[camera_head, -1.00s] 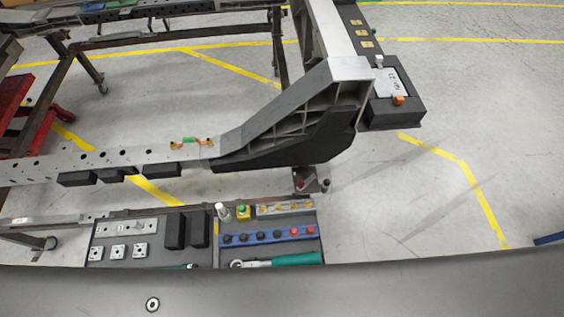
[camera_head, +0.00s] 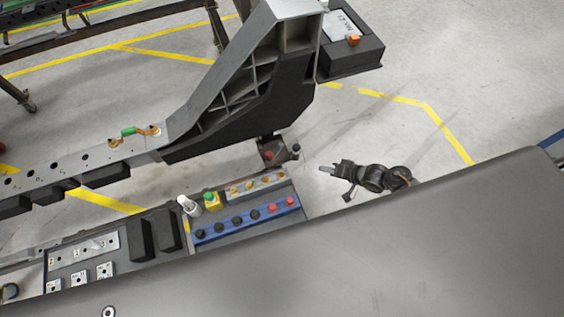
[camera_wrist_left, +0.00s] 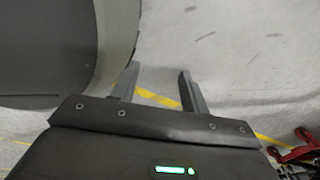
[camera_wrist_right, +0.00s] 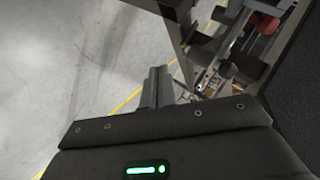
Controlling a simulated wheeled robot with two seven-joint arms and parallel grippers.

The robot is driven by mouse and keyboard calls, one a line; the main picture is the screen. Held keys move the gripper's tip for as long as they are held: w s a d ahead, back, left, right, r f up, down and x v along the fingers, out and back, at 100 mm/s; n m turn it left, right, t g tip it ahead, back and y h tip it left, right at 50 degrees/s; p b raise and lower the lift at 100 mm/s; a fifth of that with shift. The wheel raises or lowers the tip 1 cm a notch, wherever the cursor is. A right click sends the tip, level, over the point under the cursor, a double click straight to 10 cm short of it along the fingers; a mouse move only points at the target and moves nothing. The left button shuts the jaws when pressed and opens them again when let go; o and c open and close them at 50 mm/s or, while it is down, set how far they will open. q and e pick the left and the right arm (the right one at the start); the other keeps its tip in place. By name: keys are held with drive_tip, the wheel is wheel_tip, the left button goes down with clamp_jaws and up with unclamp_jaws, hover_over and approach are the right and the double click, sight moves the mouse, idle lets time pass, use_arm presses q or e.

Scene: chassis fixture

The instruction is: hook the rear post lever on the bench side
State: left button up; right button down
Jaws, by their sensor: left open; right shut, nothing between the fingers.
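A dark post bracket (camera_head: 272,150) stands below the end of the chassis rail, with a dark red part on it that looks like the lever's knob. In the right wrist view a red knob (camera_wrist_right: 265,23) sits on a metal bracket (camera_wrist_right: 232,62) at upper right. My right gripper (camera_head: 322,167) is shut and empty, to the right of the post and apart from it, pointing left. Its closed fingers show in the right wrist view (camera_wrist_right: 158,74), left of the bracket. My left gripper (camera_wrist_left: 160,82) is open and empty over floor; it is outside the head view.
A dark box (camera_head: 350,62) is at upper right.

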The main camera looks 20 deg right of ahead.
use_arm(q)
wheel_tip(320, 180, down, 6)
drive_tip(key=w+a+b, duration=0.1)
drive_tip(key=b, duration=0.4)
drive_tip(key=shift+w+a+f, duration=0.25)
use_arm(e)
drive_tip(key=w+a+r+g+y, duration=0.1)
drive_tip(key=a+r+g+y, duration=0.2)
drive_tip(key=r, duration=1.1)
drive_tip(key=shift+w+a+y, duration=0.2)
drive_tip(key=shift+w+y, duration=0.05)
drive_tip(key=shift+y, duration=0.95)
use_arm(q)
drive_tip(key=shift+w+d+r+b, duration=0.25)
drive_tip(key=shift+w+d, duration=0.1)
drive_tip(key=shift+w, duration=0.3)
drive_tip(key=shift+w+d+r+b, duration=0.1)
drive_tip(key=shift+w+d+b, duration=0.2)
drive_tip(key=shift+w, duration=0.4)
drive_tip(key=shift+w+d+r+b, duration=0.2)
drive_tip(key=shift+w+d, duration=0.2)
drive_tip(key=shift+w, duration=0.25)
use_arm(e)
hover_over(275, 150)
drive_tip(key=s, duration=0.5)
drive_tip(key=shift+d+f, duration=0.25)
drive_tip(key=shift+f, duration=1.05)
drive_tip(key=shift+d+f, duration=0.2)
drive_tip(key=shift+f, duration=1.1)
